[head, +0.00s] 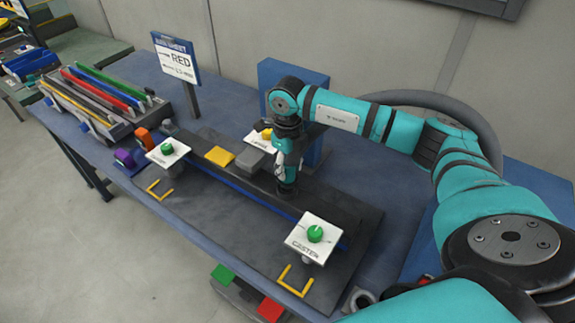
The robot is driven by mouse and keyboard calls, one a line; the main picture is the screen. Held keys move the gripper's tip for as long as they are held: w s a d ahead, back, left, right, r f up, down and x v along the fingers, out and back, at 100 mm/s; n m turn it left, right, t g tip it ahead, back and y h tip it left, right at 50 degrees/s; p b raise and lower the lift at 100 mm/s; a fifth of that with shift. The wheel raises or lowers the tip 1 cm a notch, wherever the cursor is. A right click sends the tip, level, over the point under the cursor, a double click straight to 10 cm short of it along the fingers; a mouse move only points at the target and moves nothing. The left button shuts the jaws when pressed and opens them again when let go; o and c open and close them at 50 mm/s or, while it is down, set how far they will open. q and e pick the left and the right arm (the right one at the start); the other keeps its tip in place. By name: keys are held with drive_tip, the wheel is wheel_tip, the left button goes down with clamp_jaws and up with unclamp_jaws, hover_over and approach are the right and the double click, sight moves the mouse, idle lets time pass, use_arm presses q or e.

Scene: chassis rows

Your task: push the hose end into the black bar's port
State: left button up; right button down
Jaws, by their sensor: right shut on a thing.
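The black bar (240,177) lies lengthwise on a dark base plate on the blue table, with a blue strip along its front side. My right gripper (286,186) points down over the right half of the bar, beside a grey block (252,160). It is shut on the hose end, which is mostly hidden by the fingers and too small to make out. The port is hidden under or behind the gripper, so I cannot tell whether the hose end touches it. My left gripper is not in view.
White plates with green knobs stand at the bar's left end (168,152) and right end (314,237). A blue upright panel (293,72) stands behind the gripper.

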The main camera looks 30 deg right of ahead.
drive_tip(key=shift+f+b, duration=0.5)
drive_tip(key=shift+f, duration=0.15)
drive_tip(key=shift+f+b, duration=0.65)
drive_tip(key=shift+f, duration=0.15)
drive_tip(key=shift+f, duration=0.15)
drive_tip(key=c, duration=0.7)
unclamp_jaws()
drive_tip(key=shift+c, duration=0.2)
wheel_tip(320, 180, up, 12)
idle(0.3)
